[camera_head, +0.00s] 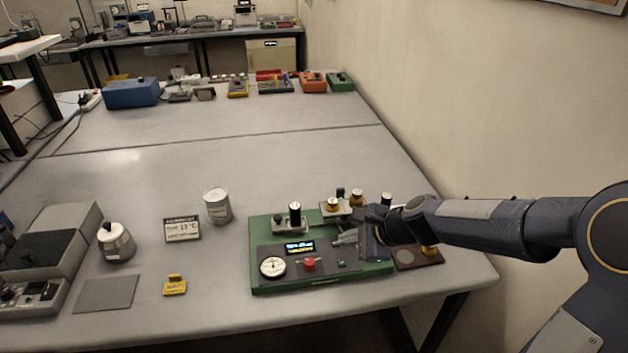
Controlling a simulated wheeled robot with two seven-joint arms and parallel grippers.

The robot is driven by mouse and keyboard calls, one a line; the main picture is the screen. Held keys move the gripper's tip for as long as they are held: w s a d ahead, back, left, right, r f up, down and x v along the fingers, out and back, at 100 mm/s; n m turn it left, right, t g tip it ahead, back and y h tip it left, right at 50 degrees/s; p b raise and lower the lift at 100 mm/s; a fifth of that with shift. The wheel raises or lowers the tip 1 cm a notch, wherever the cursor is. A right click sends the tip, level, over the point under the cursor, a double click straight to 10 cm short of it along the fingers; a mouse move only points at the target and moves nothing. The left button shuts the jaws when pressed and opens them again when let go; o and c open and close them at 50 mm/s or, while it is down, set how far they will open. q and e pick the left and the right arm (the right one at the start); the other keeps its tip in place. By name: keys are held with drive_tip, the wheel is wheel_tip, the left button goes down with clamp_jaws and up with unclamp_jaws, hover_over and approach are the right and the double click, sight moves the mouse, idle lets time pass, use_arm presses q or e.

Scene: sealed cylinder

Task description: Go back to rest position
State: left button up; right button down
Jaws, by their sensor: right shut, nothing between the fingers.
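My right gripper (348,238) reaches in from the right and hangs over the right part of a green device (260,240). Its fingers look shut with nothing held, and it hides part of the device behind it. The device has a white dial (272,267), a small lit display (300,247) and a red button (310,265). Dark and brass-coloured cylinders (295,212) stand along its back. I cannot tell whether the gripper touches the device. My left gripper is not in view.
A grey can (217,206), a temperature sign (182,229), a metal bottle (116,242), a yellow tag (174,286) and a grey pad (106,293) are on the table to the left. A wall (440,110) bounds the right side. The table's middle is clear.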

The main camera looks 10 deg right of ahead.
drive_tip(key=s+d+r+n, duration=0.1)
drive_tip(key=s+r+n, duration=0.25)
drive_tip(key=s, duration=0.25)
drive_tip(key=s+d+r+n, duration=0.1)
drive_tip(key=s+r+n, duration=0.25)
drive_tip(key=s, duration=0.25)
drive_tip(key=s+d+f+n+h, duration=0.1)
drive_tip(key=s+n, duration=0.3)
drive_tip(key=s, duration=0.3)
drive_tip(key=s+d+f+n+g+h, duration=0.1)
drive_tip(key=s+d+f+n, duration=0.1)
drive_tip(key=s+n, duration=0.3)
drive_tip(key=s, duration=0.3)
drive_tip(key=shift+s+n+h, duration=0.15)
drive_tip(key=shift+n+h, duration=0.15)
